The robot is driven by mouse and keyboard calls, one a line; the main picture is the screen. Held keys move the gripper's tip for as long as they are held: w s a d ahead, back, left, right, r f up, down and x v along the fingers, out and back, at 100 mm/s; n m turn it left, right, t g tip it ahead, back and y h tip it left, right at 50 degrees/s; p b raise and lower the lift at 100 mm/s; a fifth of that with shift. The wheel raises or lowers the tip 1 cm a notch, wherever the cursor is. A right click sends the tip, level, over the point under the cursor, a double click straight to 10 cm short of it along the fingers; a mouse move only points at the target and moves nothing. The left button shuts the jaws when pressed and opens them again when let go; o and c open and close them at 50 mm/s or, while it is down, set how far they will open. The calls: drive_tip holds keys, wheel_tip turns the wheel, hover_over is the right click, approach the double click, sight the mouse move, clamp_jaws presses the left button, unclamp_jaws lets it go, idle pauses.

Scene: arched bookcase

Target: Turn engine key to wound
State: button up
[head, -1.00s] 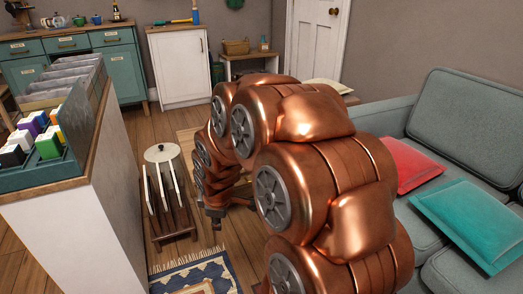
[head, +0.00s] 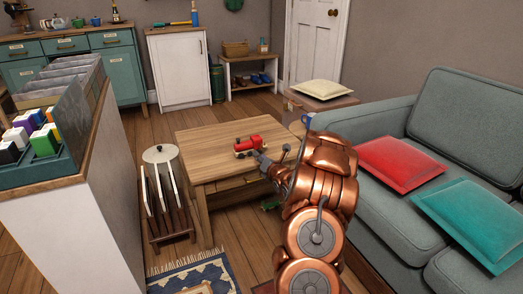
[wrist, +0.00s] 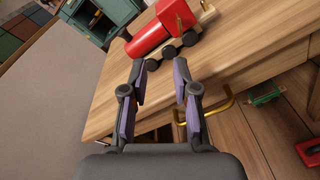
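A red toy engine (head: 250,146) with dark wheels sits on the wooden table (head: 205,147). In the wrist view the engine (wrist: 150,38) lies just beyond my fingertips. A small brass-coloured piece (wrist: 180,20) shows against its red block; I cannot tell for sure that it is the key, nor how it is turned. My gripper (wrist: 161,75) is open and empty, its two purple-padded fingers apart and pointing at the engine. In the head view my gripper (head: 264,158) is beside the engine's right end, partly hidden by my arm.
A brass drawer handle (wrist: 216,112) juts from the table's side below my gripper. A green object (wrist: 264,96) and a red object (wrist: 310,150) lie lower down. The grey sofa (head: 390,225) stands at the right, the plate rack (head: 170,200) left of the table.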

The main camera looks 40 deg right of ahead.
sight(260, 147)
drive_tip(key=shift+w+d+f+n+t+b, duration=0.15)
drive_tip(key=shift+w+d+n+t+b, duration=0.35)
drive_tip(key=shift+w+d, duration=0.95)
drive_tip(key=shift+w+d+f+n+t+b, duration=0.15)
drive_tip(key=shift+w+d+n+b, duration=0.5)
drive_tip(key=shift+w+d, duration=0.7)
drive_tip(key=shift+c, duration=0.2)
clamp_jaws()
